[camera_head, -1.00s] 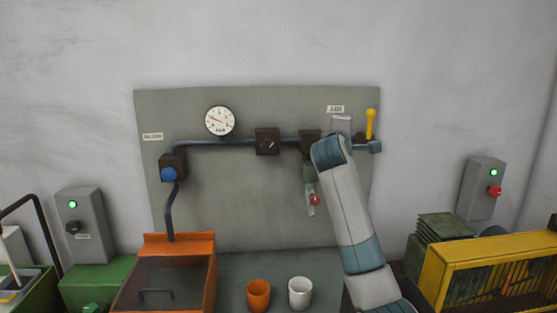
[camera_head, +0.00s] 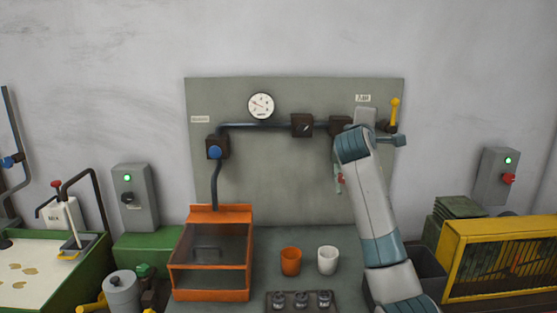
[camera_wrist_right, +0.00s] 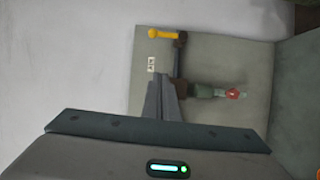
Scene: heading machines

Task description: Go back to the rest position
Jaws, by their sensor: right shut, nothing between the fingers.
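My right arm rises from the lower right in the head view, and its hand is in front of the right part of the grey pipe panel (camera_head: 285,185). My right gripper (camera_head: 365,117) is partly hidden behind its own wrist. In the right wrist view the gripper (camera_wrist_right: 162,100) has its fingers together, with nothing between them. The red-handled valve (camera_wrist_right: 232,93) and yellow lever (camera_wrist_right: 160,34) lie beyond the fingers; I cannot tell how close they are. The yellow lever (camera_head: 395,112) also shows in the head view. My left gripper is out of view.
An orange bin (camera_head: 215,295), an orange cup (camera_head: 290,262) and a white cup (camera_head: 328,260) stand below the panel. A yellow guard (camera_head: 500,228) is at the right. A grey canister (camera_head: 121,292) is at the lower left. The wall above is clear.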

